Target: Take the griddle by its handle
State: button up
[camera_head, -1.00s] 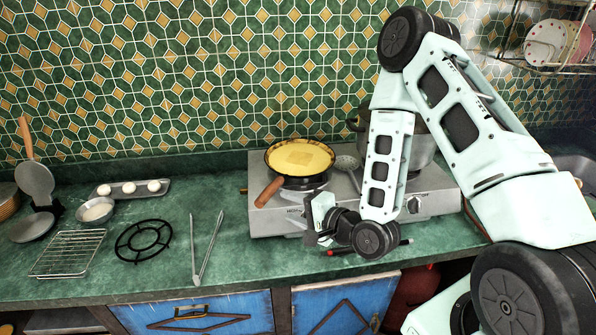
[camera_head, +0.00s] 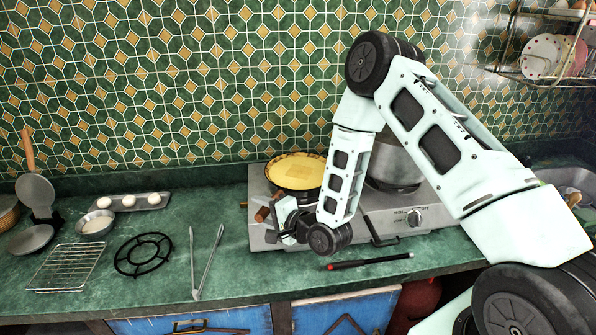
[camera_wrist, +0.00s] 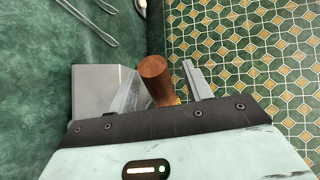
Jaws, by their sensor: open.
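The griddle (camera_head: 297,186), a dark round pan with a flat yellow layer in it, sits on the left burner of the hotplate. Its brown wooden handle (camera_head: 262,214) points toward the front left and is partly hidden by my gripper. In the head view my gripper (camera_head: 272,226) is at the handle, over the hotplate's front left. In the wrist view the handle's end (camera_wrist: 154,68) shows between the two spread fingers of my gripper (camera_wrist: 162,78). The gripper is open and not closed on the handle.
A steel pot (camera_head: 396,162) stands on the hotplate (camera_head: 412,222) behind my arm. A black-and-red stick (camera_head: 365,262) lies in front. Tongs (camera_head: 207,262), a black trivet (camera_head: 143,255), a wire rack (camera_head: 66,267) and an egg tray (camera_head: 155,198) lie to the left.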

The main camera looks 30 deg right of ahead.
grip_shut()
jog(key=shift+w+r, duration=0.1)
dwell(0.3)
